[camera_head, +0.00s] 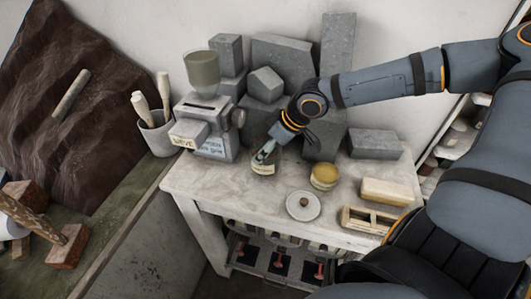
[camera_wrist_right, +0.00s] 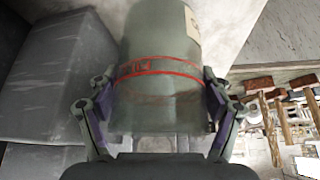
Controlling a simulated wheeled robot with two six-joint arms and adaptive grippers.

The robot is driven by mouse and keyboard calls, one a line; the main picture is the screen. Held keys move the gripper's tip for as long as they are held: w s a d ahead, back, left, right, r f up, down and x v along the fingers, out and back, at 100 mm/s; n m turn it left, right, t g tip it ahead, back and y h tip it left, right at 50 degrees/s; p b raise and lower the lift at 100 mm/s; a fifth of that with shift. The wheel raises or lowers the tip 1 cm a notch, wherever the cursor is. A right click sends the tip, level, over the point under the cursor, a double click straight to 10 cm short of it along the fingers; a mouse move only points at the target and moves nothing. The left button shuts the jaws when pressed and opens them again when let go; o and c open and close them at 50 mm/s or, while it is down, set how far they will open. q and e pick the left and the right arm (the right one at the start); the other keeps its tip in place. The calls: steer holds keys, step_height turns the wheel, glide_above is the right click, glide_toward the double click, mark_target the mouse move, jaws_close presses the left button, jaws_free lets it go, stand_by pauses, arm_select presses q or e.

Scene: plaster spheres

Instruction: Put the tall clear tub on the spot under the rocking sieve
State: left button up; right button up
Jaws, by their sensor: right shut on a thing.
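The tall clear tub (camera_head: 262,166) is in my right gripper (camera_head: 271,148), at the table's left half, just right of the sieve machine. In the right wrist view the tub (camera_wrist_right: 160,100) is greenish and see-through, with a red line around it and a pale label at its edge. The fingers of my right gripper (camera_wrist_right: 160,112) close on both its sides. I cannot tell whether its base touches the table. The rocking sieve (camera_head: 187,134) is a small labelled box on the left of the grey machine (camera_head: 218,144), under a hopper (camera_head: 202,69). The spot beneath it is not clearly visible. My left gripper is not in view.
Grey blocks (camera_head: 285,58) stand behind my gripper. A yellowish round pot (camera_head: 324,176), a round lid (camera_head: 303,205), a pale block (camera_head: 387,191) and a wooden frame (camera_head: 367,220) lie on the right of the table (camera_head: 215,187). A tool pot (camera_head: 158,137) stands left. The table's front left is clear.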

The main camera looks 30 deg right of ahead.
steer(key=shift+w+d+f, duration=0.15)
steer(key=shift+f, duration=0.1)
step_height(320, 180, down, 2)
steer(key=shift+f, duration=0.25)
steer(key=shift+w+f, duration=0.15)
steer(key=shift+f, duration=0.1)
steer(key=shift+f, duration=0.2)
steer(key=o, duration=1.3)
